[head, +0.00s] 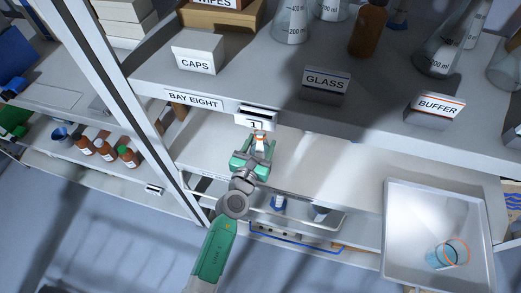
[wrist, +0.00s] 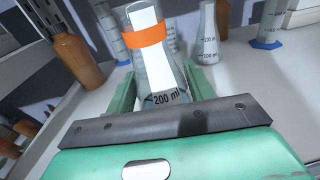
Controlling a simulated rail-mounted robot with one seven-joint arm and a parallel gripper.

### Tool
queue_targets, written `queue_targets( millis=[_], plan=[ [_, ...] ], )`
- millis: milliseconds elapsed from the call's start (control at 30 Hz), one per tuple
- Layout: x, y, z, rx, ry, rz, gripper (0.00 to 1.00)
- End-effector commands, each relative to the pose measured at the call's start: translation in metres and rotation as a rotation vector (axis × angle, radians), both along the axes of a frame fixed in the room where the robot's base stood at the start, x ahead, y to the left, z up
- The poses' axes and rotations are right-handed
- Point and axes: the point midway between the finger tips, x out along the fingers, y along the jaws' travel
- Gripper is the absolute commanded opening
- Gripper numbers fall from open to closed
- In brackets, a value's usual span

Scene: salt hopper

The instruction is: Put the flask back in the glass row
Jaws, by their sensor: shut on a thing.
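The flask, clear with an orange neck band and a 200 ml mark, stands between my gripper's fingers in the wrist view (wrist: 160,72). In the head view only a small part of it shows (head: 261,146). My gripper (head: 255,148) is shut on it, in front of the shelf edge near the BAY EIGHT label; its fingers also flank the flask in the wrist view (wrist: 162,88). The GLASS sign (head: 326,84) stands on the upper shelf. A clear flask (head: 291,22) with a 200 ml mark stands behind and left of the sign.
On the upper shelf are a CAPS box (head: 197,52), a brown bottle (head: 368,30), and a BUFFER sign (head: 436,108) with flasks behind it. A white tray (head: 400,240) at lower right holds a clear, orange-rimmed vessel (head: 446,254).

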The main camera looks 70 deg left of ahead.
Motion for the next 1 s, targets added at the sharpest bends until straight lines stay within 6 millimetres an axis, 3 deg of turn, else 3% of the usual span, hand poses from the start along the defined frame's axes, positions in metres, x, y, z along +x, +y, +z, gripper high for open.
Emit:
queue_targets(
  millis=[200, 567, 600, 667, 1000],
  plan=[
    [0.002, 0.003, -0.040, 0.001, -0.001, 0.001, 0.21],
    [0.003, 0.002, -0.039, 0.001, -0.001, 0.000, 0.21],
    [0.002, 0.002, -0.038, 0.001, -0.001, 0.000, 0.61],
    [0.002, 0.002, -0.038, 0.001, -0.001, 0.000, 0.73],
    [0.002, 0.002, -0.033, 0.000, 0.000, 0.000, 0.75]
  ],
)
